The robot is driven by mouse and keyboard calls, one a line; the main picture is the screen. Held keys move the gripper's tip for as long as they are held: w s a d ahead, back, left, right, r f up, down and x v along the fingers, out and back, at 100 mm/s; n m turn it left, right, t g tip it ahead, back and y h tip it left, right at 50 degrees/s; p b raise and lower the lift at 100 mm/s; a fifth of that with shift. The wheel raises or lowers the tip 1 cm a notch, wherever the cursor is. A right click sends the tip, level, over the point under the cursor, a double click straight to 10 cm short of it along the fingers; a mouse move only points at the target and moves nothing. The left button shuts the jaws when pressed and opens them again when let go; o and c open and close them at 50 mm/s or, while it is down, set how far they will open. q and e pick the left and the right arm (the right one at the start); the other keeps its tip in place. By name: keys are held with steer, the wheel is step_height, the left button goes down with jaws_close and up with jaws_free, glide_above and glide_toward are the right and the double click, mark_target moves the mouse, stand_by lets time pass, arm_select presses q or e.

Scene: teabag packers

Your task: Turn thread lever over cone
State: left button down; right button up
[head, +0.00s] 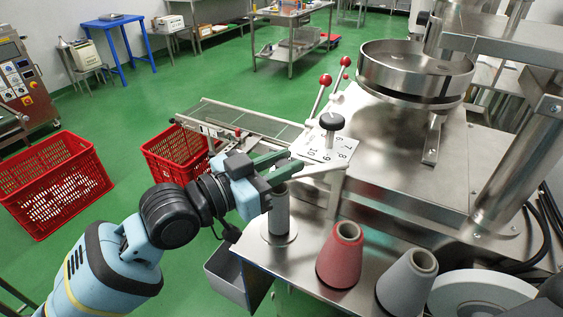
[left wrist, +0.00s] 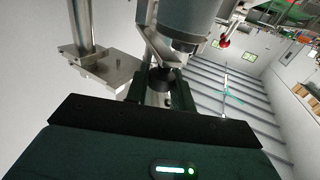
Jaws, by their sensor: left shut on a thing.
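The thread lever (head: 322,170) is a pale bar on an upright post at the table's left part. My left gripper (head: 287,166) comes in from the left with its green fingers at the lever's free end. It is shut on the lever there, above an upright grey cylinder on a round base (head: 279,214). The red cone (head: 338,262) and the grey cone (head: 404,288) stand upright on the steel table, to the right of the gripper. In the left wrist view the gripper fingers (left wrist: 163,92) close around a dark part. My right gripper is not in view.
Red-knobbed levers (head: 321,92) and a black knob (head: 331,121) stand behind the thread lever. A round steel bowl (head: 415,72) is at the back right. A white reel (head: 480,295) lies at the front right. Red crates (head: 52,190) stand on the green floor at left.

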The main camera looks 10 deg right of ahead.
arm_select(q)
steer(key=c, duration=1.2)
jaws_free()
steer(key=shift+s, duration=0.1)
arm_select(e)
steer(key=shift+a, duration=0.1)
arm_select(q)
steer(key=b+v, duration=0.1)
steer(key=v, duration=0.6)
steer(key=shift+s+a, duration=0.15)
steer(key=shift+a, duration=0.25)
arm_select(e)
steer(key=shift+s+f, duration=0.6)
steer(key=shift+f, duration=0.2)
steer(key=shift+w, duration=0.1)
